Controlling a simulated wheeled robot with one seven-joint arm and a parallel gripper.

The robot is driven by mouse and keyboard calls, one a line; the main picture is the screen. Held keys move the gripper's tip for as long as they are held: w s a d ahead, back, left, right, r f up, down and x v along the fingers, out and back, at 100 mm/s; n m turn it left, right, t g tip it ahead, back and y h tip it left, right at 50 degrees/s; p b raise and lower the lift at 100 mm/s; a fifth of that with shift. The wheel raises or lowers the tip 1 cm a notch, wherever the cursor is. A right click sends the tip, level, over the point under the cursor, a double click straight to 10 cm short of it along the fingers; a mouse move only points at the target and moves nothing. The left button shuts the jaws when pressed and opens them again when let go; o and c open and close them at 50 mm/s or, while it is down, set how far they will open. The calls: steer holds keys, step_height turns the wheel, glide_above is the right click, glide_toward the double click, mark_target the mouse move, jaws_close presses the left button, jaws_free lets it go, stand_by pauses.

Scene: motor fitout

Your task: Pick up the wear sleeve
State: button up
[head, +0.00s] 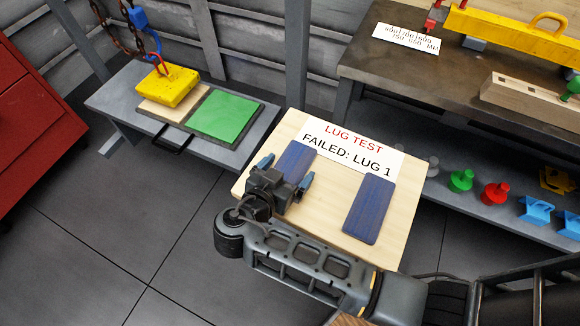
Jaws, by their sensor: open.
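No object in the head view is clearly recognisable as the wear sleeve. Two flat blue pads lie on a pale wooden board (333,195), a left pad (298,158) and a right pad (369,208). My gripper (285,174) is over the left pad, its two blue-tipped fingers spread apart with nothing visible between them. My gripper hides part of that pad, and I cannot tell whether it touches it. The right pad is in full view, apart from my gripper.
A sign reading "LUG TEST FAILED: LUG 1" (347,148) lies on the board. A grey bench (112,99) at left bears a yellow block (167,88) and a green pad (224,116). Coloured fittings (495,193) stand on the right workbench's lower shelf. Floor at left is clear.

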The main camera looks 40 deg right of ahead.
steer(key=shift+c, duration=0.4)
steer(key=c, duration=0.8)
steer(key=shift+r, duration=0.1)
steer(key=shift+c, duration=0.2)
